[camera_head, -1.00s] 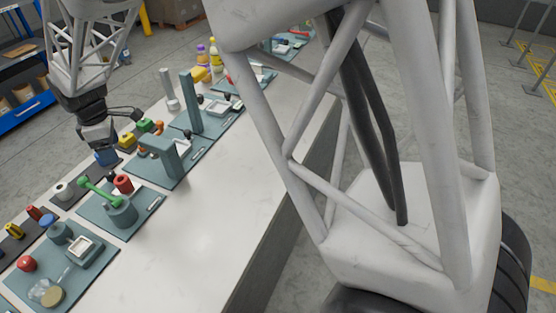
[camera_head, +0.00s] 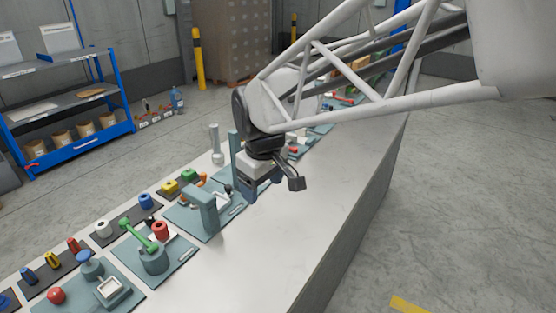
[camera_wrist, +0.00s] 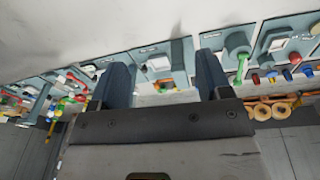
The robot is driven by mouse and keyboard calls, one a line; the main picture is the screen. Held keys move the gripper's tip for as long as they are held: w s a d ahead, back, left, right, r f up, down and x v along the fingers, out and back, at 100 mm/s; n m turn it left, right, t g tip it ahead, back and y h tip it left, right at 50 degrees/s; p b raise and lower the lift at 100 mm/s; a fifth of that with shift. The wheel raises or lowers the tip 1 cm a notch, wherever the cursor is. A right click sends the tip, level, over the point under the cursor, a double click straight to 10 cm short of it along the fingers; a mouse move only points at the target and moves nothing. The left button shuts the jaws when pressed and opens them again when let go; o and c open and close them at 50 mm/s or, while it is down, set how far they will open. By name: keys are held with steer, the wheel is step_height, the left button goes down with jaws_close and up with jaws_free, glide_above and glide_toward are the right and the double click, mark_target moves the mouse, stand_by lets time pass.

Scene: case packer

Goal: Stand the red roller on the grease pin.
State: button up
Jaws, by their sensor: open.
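A smaller red piece (camera_head: 73,245) stands on a dark mat further left. I cannot make out the grease pin for certain; it may be hidden or too small. My gripper (camera_head: 277,187) is above the bench, right of and beyond the red cylinder, apart from everything on the bench. In the wrist view its two blue-grey fingers (camera_wrist: 162,80) are spread with nothing between them.
White (camera_head: 103,228) and blue (camera_head: 146,201) rollers stand on a dark mat behind the plates. A red knob (camera_head: 56,296) is at the near left. The bench's right strip is clear.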

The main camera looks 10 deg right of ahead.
steer(key=s+d+m, duration=0.3)
steer(key=s+d, duration=0.2)
steer(key=s, duration=0.3)
steer(key=s+d+f+m+t, duration=0.1)
steer(key=s+d+m, duration=0.3)
steer(key=s, duration=0.4)
steer(key=shift+s+d+m+h, duration=0.3)
steer(key=shift+d, duration=0.55)
steer(key=shift+f, duration=0.1)
steer(key=shift+c, duration=0.4)
